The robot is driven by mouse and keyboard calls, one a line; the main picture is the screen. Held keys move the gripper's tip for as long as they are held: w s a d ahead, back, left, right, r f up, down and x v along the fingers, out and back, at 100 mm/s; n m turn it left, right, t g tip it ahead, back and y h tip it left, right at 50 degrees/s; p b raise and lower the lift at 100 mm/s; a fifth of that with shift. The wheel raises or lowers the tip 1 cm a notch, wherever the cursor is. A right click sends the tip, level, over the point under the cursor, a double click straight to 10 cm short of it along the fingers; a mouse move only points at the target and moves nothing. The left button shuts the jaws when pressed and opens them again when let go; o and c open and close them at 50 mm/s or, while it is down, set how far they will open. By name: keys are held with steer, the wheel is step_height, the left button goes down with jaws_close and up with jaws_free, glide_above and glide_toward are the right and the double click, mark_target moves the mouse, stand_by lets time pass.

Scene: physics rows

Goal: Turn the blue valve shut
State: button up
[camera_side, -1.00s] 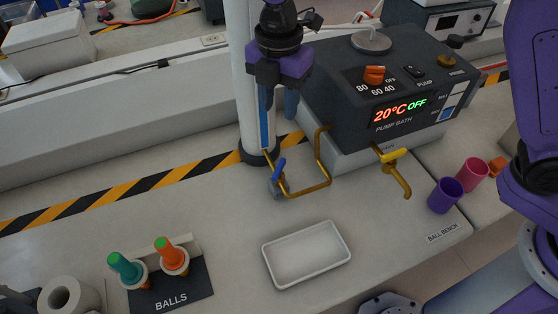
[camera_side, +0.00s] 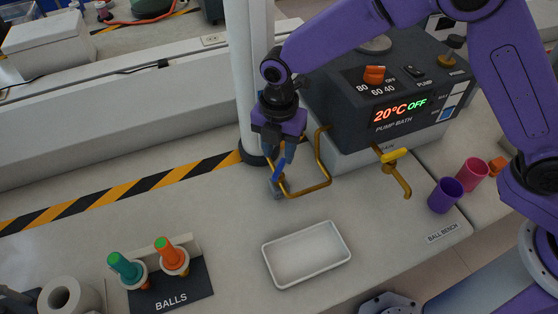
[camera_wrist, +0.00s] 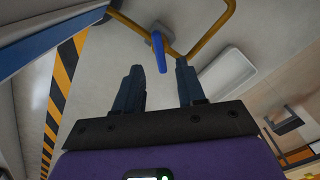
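The blue valve (camera_side: 278,173) has a lever handle on the brass pipe, in front of the pump bath. In the wrist view the blue handle (camera_wrist: 158,50) lies ahead, its near end in the gap between my fingertips. My gripper (camera_side: 283,156) is just above the valve, pointing down. The wrist view shows my gripper (camera_wrist: 160,70) open, with a finger on each side of the handle's line and nothing held. Whether a finger touches the handle cannot be told. In the side view the fingers partly cover the handle.
The brass pipe (camera_side: 324,165) loops right of the valve to the pump bath (camera_side: 385,90). A yellow valve (camera_side: 394,155) sits further right. A white column (camera_side: 246,80) stands close behind my gripper. A white tray (camera_side: 305,255) lies in front, with clear bench around it.

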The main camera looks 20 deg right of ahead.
mark_target(279, 167)
steer(key=shift+f, duration=2.4)
jaws_close()
